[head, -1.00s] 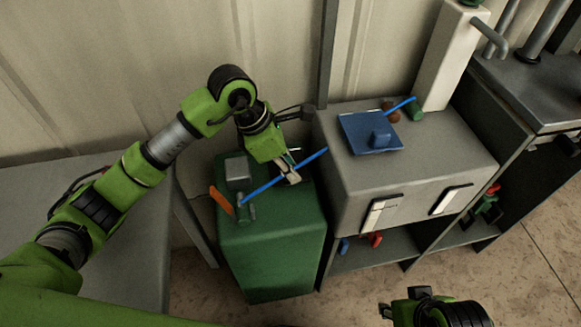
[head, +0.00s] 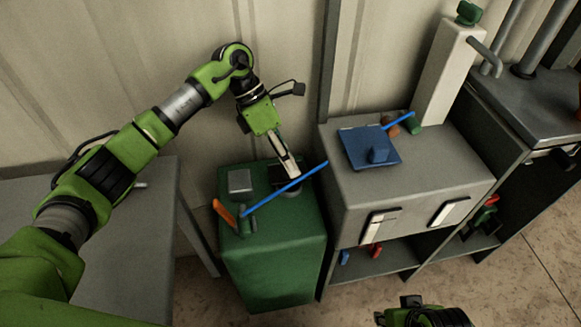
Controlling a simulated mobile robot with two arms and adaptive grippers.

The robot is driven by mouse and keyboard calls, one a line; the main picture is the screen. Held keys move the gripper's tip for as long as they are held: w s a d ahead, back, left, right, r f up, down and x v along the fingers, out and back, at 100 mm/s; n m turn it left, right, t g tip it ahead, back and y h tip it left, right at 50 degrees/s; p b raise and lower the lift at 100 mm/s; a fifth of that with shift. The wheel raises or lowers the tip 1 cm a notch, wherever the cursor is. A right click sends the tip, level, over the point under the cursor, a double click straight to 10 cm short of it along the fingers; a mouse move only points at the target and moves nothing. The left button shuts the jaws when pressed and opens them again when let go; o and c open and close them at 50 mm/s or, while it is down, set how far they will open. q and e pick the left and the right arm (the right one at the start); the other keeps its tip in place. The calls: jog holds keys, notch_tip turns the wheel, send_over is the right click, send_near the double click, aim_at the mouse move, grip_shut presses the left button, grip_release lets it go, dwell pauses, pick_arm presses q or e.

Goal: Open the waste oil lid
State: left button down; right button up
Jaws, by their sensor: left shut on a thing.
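The green waste oil tank (head: 270,262) stands left of the grey cabinet. A dark square lid (head: 277,172) shows on the right part of its top, partly hidden by my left gripper. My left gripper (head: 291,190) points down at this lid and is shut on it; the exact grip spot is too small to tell. A blue rod (head: 262,202) runs slantwise across the tank top, close to the fingers. My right gripper (head: 384,318) is at the bottom edge, away from the tank; its fingers are too unclear to read.
A grey square plate (head: 240,181) and an orange handle (head: 223,212) are on the tank top. The grey cabinet (head: 440,165) close on the right carries a blue tray (head: 362,134) with a blue rod. A grey table (head: 125,255) is at the left. A wall stands behind.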

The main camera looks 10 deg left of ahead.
pick_arm(q)
jog(key=shift+w+a+r, duration=0.35)
jog(key=shift+w+r, duration=0.3)
jog(key=shift+w, duration=0.2)
jog(key=c, duration=2.2)
grip_release()
jog(key=shift+o, duration=1.2)
jog(key=shift+f, duration=0.15)
jog(key=shift+s, duration=0.1)
notch_tip(320, 180, up, 10)
jog(key=shift+c, duration=0.4)
